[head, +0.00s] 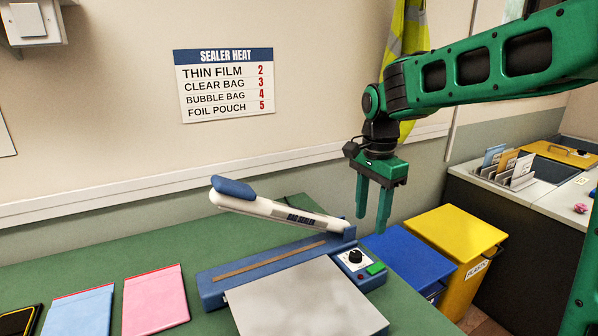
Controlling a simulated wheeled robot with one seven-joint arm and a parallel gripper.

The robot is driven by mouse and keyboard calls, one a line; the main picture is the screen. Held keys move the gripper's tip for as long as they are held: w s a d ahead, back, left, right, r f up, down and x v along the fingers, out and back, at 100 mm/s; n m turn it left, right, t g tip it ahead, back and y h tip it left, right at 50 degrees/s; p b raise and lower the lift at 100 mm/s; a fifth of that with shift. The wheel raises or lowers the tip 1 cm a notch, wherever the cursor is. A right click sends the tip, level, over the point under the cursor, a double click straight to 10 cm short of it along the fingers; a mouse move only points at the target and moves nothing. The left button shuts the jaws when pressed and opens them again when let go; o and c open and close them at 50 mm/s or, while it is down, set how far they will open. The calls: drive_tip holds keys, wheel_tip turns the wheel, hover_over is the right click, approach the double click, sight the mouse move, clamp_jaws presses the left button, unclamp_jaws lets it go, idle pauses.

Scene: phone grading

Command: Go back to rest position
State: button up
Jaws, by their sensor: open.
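My green gripper (372,210) hangs from my raised arm with its two fingers pointing down and apart. It is open and nothing shows between its fingers. It is in front of the wall, near the hinge end of the bag sealer (275,211) and, in the picture, above the blue bin. The sealer's white arm with a blue handle is raised over its blue base (268,266). A control box with a black dial (355,257) and a green button sits at the base's right end.
A pink pouch (155,302) and a blue pouch (78,314) lie on the green table (120,249). A grey plate (300,305) sits before the sealer. Blue (412,262) and yellow (462,235) bins stand at right, beside a dark counter (490,204). A sealer heat sign (223,86) hangs on the wall.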

drive_tip(key=s+d+f+n, duration=0.2)
drive_tip(key=s+d, duration=0.4)
drive_tip(key=s, duration=0.3)
drive_tip(key=s+d+f+n, duration=0.2)
drive_tip(key=s+d, duration=0.4)
drive_tip(key=s, duration=0.4)
drive_tip(key=s+d+f+n, duration=0.2)
drive_tip(key=s+d, duration=0.4)
drive_tip(key=s, duration=0.4)
drive_tip(key=shift+d+f+n, duration=0.3)
drive_tip(key=shift+n, duration=0.3)
drive_tip(key=c, duration=0.4)
drive_tip(key=shift+o, duration=0.2)
